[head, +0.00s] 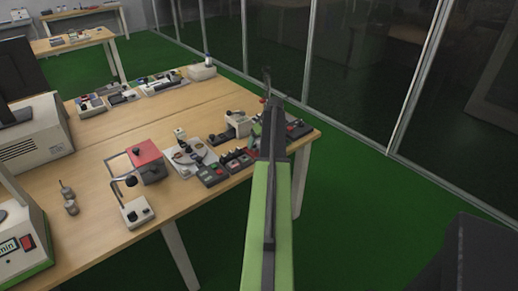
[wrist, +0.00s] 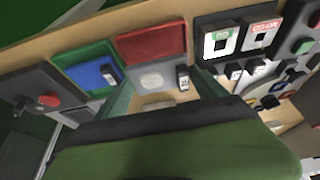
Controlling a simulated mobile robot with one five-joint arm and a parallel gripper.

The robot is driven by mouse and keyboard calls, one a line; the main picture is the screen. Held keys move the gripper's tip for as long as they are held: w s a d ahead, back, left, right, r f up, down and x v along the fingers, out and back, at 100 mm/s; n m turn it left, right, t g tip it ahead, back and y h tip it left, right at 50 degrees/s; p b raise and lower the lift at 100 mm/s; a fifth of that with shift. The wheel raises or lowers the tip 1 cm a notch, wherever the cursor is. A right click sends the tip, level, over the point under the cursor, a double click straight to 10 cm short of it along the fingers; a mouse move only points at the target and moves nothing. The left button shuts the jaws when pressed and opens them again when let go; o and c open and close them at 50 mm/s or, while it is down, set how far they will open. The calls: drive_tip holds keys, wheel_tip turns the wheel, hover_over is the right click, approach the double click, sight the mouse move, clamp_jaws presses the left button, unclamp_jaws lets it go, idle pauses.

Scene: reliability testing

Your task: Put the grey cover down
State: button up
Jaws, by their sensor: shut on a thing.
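The grey cover (wrist: 153,79) is a flat light-grey plate with an oval raised mark, below the red panel in the wrist view. My gripper (wrist: 162,96) has its two dull-green fingers on either side of the cover and appears shut on it. In the head view my green arm reaches over the table's right end, and my gripper (head: 267,98) is seen from behind. The cover is not distinguishable there. Whether the cover touches the panel beneath cannot be told.
A red panel (wrist: 152,43), a green-and-blue panel (wrist: 92,68) and a unit with green and red labels (wrist: 240,40) lie close around the gripper.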

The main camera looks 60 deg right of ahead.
drive_tip(key=shift+f+b, duration=0.85)
drive_tip(key=shift+f, duration=0.7)
drive_tip(key=shift+s+a+f, duration=0.1)
drive_tip(key=o, duration=1.3)
drive_tip(key=shift+a, duration=0.1)
drive_tip(key=shift+r+p, duration=0.55)
drive_tip(key=shift+r, duration=0.05)
drive_tip(key=p+v, duration=1.1)
drive_tip(key=shift+r, duration=0.45)
